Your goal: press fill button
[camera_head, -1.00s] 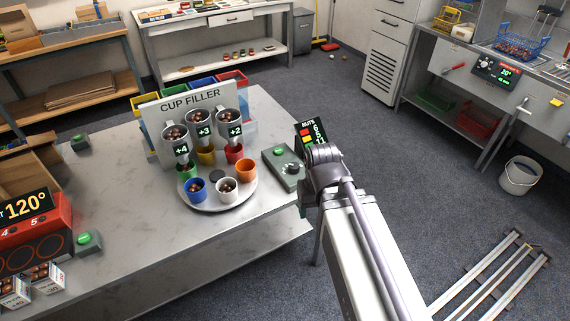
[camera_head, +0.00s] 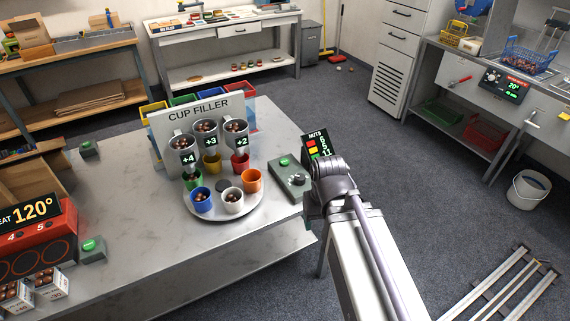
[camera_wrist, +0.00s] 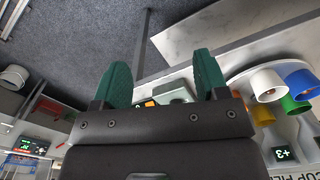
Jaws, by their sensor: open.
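The cup filler (camera_head: 240,106) has three nut hoppers marked +4, +3 and +2 over a round turntable (camera_head: 214,217). My gripper (camera_wrist: 163,78) shows two green fingers spread apart with nothing held. In the wrist view the grey box (camera_wrist: 174,93) appears between them. In the head view my wrist hides the fingers.
A nuts display (camera_head: 318,143) stands behind the box. Other green buttons sit near the red heater (camera_head: 40,240) and at the table's (camera_head: 145,255) back left (camera_head: 87,147). A white bucket (camera_head: 527,190) stands on the floor.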

